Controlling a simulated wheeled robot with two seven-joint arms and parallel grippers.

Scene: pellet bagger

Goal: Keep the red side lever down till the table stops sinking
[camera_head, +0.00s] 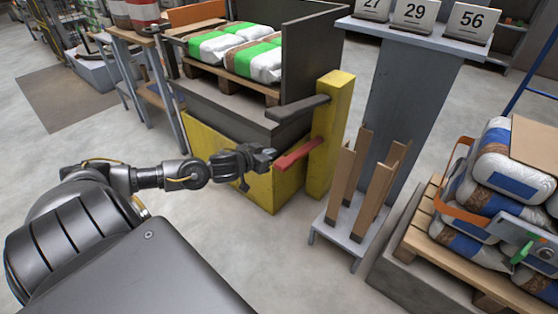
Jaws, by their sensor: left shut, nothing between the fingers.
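The red side lever (298,153) sticks out from the yellow post (331,125) at the side of the lift table, its free end pointing left and toward me. My left gripper (270,156) is shut and empty, at the lever's free end. I cannot tell whether its fingers touch the lever. The table (225,118) is a dark platform above a yellow base (228,160). It carries a wooden pallet (228,80) with white-and-green bags (258,60). My right gripper is not in view.
A dark grey arm (297,108) juts from the post above the lever. To the right stand a grey column (400,90) with number cards on top and a rack of upright brown boards (375,185). A pallet of blue-and-white bags (495,170) is far right.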

